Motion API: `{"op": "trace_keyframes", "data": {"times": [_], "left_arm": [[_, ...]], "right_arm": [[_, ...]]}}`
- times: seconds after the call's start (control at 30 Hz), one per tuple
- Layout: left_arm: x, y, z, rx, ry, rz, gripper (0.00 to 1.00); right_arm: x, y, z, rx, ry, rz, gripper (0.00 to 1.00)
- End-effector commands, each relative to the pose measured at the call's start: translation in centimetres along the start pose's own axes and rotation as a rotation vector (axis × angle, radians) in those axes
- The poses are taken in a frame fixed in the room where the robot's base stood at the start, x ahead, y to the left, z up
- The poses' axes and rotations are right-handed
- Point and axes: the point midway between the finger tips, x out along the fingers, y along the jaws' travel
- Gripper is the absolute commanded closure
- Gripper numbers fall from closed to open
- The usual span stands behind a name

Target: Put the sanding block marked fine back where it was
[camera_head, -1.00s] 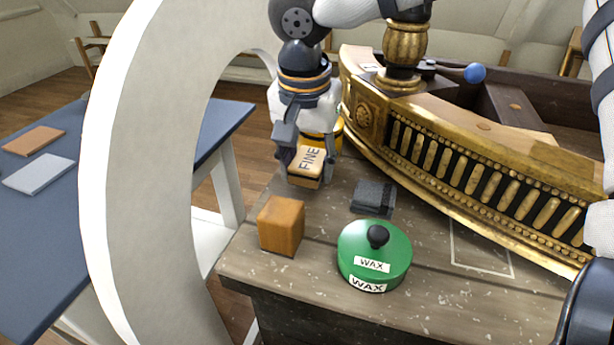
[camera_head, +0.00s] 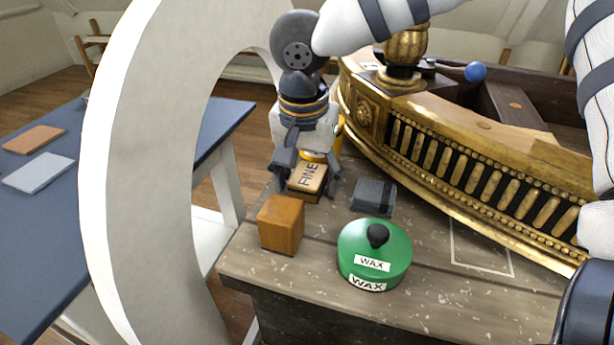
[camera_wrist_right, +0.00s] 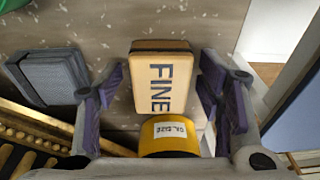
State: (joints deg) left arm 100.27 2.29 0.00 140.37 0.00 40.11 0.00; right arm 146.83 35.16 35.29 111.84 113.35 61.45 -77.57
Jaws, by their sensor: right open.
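The sanding block marked FINE (camera_head: 307,179) lies label up on the wooden bench, behind the orange-brown block. My right gripper (camera_head: 308,186) is open around it, one finger on each side. In the right wrist view, the FINE block (camera_wrist_right: 162,82) sits between the spread fingers of the gripper (camera_wrist_right: 165,95), with visible gaps on both sides. The block looks to be resting on the bench top. My left gripper is not in view.
An orange-brown block (camera_head: 281,224), a grey block (camera_head: 374,197) and a green WAX tin (camera_head: 375,250) stand nearby. A yellow labelled tin (camera_wrist_right: 170,135) is close to the FINE block. The gilt console (camera_head: 470,165) fills the right. A thin outlined rectangle (camera_head: 482,248) on the bench is bare.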

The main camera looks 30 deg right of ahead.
Motion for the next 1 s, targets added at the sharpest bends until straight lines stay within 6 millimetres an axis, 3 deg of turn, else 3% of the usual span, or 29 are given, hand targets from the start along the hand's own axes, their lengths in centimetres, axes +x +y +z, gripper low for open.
{"op": "trace_keyframes", "data": {"times": [0.3,0.5,1.0], "left_arm": [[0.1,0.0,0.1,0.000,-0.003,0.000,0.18],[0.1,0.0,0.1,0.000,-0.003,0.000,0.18],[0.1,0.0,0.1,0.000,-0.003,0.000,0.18]], "right_arm": [[-7.9,-0.1,-0.1,0.002,0.004,-0.006,0.39],[-11.4,-0.1,0.0,0.001,0.002,-0.003,0.39],[-12.1,0.0,0.0,0.000,0.001,-0.001,0.39]]}}
